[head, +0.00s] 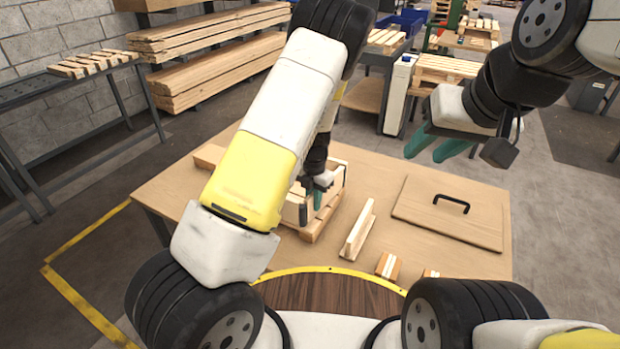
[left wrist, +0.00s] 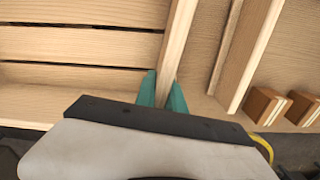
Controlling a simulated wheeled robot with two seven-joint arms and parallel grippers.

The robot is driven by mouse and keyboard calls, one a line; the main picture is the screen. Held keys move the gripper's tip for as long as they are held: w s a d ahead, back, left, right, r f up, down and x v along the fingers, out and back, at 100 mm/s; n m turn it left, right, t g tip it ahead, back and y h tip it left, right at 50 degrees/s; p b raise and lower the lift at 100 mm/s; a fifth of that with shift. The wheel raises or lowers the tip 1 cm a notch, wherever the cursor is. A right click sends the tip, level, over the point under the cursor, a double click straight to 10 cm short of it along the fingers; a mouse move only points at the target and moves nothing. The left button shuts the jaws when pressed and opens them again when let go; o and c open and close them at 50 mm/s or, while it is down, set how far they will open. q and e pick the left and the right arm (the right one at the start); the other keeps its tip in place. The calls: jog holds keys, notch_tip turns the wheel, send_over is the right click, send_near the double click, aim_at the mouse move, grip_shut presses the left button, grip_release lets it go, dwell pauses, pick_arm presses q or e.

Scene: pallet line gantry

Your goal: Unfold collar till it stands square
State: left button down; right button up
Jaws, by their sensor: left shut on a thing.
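The collar (head: 291,213) is a pale wooden board frame on a small slatted pallet (head: 322,224) on the table. My left arm hides much of it, so I cannot tell its full shape. My left gripper (head: 314,197) is shut on one upright collar board; in the left wrist view the green fingers (left wrist: 162,90) sit on either side of this board (left wrist: 178,45), with pallet slats (left wrist: 75,78) to its left. My right gripper (head: 432,152) is open and empty, raised above the back right of the table.
A loose angled wooden piece (head: 358,231) lies right of the pallet. Small wooden blocks (head: 387,266) sit near the front edge. A flat board with a black handle (head: 446,218) lies on the table's right. Bare tabletop (head: 375,187) shows between.

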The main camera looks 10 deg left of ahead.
pick_arm(q)
jog(key=shift+s+d+r+n, duration=0.1)
jog(key=shift+s+d+n, duration=0.15)
jog(key=shift+d+n, duration=0.3)
jog(key=shift+s+d+n, duration=0.2)
jog(key=shift+d+n, duration=0.15)
jog(key=shift+d, duration=0.45)
jog(key=c, duration=1.4)
grip_release()
jog(key=shift+c, duration=0.2)
jog(key=shift+s, duration=0.1)
notch_tip(320, 180, up, 8)
